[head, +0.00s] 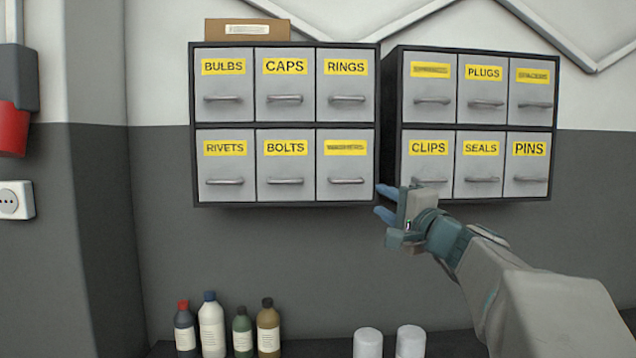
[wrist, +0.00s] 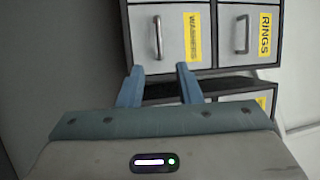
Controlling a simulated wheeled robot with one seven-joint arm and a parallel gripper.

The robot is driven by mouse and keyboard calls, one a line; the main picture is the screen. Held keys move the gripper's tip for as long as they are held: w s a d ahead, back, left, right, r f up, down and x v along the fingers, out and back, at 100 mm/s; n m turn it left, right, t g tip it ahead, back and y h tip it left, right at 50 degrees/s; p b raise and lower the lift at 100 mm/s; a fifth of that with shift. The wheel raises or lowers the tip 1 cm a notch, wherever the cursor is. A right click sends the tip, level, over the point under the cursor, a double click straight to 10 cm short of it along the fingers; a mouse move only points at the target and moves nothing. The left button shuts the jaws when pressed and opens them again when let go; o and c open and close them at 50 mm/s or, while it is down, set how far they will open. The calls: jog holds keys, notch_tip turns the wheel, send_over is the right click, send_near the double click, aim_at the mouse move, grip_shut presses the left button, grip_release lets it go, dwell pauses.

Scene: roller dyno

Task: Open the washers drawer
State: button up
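The washers drawer (head: 333,168) is the bottom right drawer of the left cabinet in the head view, under the rings drawer; its yellow label is too blurred to read there. The wrist view shows it sideways, with the label WASHERS (wrist: 192,37) legible and its bar handle (wrist: 157,37) clear of my fingers. The drawer looks closed. My gripper (head: 380,202) is open and empty, just right of the cabinet's lower right corner in the head view. In the wrist view my two blue fingertips (wrist: 159,70) are spread, with the handle beyond the gap between them.
The rings drawer (head: 345,88) is directly above. The right cabinet (head: 393,110) stands close by across a narrow gap, partly behind my gripper. A cardboard box (head: 248,29) sits on the left cabinet. Several bottles (head: 211,325) and two white cylinders (head: 410,340) stand below. The other drawers look closed.

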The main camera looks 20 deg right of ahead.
aim_at(348, 182)
jog(key=p+x, duration=0.4)
jog(key=x, duration=0.8)
jog(key=shift+a+f, duration=0.1)
grip_shut()
